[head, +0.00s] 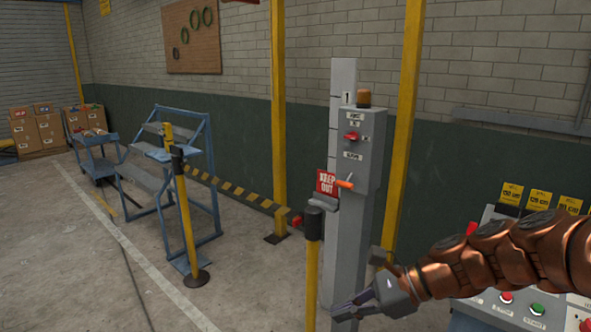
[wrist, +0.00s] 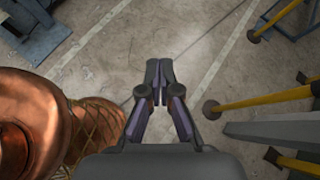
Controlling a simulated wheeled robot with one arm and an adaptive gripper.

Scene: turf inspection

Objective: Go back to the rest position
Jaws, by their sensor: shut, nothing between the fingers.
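My gripper (head: 345,308) shows at the bottom of the head view, in front of the foot of the grey control post (head: 346,250). My copper arm reaches in from the right. In the wrist view my gripper (wrist: 159,70) points down over the bare concrete floor. Its two fingertips are together, with nothing between them. No rest position is marked in either view.
A grey and red control console (head: 510,290) stands at the right. A yellow stanchion (head: 313,260) stands close to my gripper. A striped barrier tape (head: 235,188) runs left to another stanchion (head: 186,215). Blue steps (head: 185,170) stand behind it.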

